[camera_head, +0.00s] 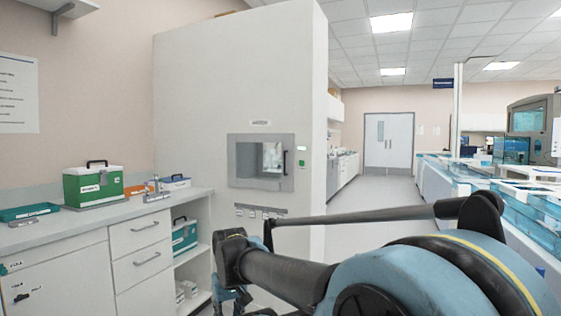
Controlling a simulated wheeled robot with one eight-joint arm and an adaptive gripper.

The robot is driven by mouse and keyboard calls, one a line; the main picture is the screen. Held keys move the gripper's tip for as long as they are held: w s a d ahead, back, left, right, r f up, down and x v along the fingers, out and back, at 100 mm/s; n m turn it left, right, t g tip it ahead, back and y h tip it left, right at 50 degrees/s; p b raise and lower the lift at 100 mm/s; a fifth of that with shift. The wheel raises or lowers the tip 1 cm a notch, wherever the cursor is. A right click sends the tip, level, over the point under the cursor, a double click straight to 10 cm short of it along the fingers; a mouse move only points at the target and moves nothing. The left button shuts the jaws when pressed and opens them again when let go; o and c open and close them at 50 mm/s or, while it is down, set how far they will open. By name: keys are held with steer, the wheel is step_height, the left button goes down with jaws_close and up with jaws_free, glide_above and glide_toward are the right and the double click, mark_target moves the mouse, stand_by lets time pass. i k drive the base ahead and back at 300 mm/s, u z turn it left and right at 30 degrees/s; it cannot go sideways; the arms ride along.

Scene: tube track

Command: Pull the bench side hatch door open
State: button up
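The hatch (261,162) is a grey-framed square set in the white partition wall, beyond the end of the bench. Its door looks shut, with a window pane and a dark upright handle (285,161) on the right side. My arm reaches across the lower right of the view. What seems to be my gripper (233,299) is low in the picture, below and left of the hatch and apart from it. It is mostly hidden behind my arm and cut by the bottom edge, so I cannot tell its fingers' state.
A bench (75,232) with drawers runs along the left. It carries a green case (93,186), a teal tray (29,212) and a smaller box (175,183). A small green-lit panel (302,149) sits right of the hatch. The aisle floor (372,192) toward the double doors is clear.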

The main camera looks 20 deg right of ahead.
mark_target(286, 139)
steer(key=i, duration=1)
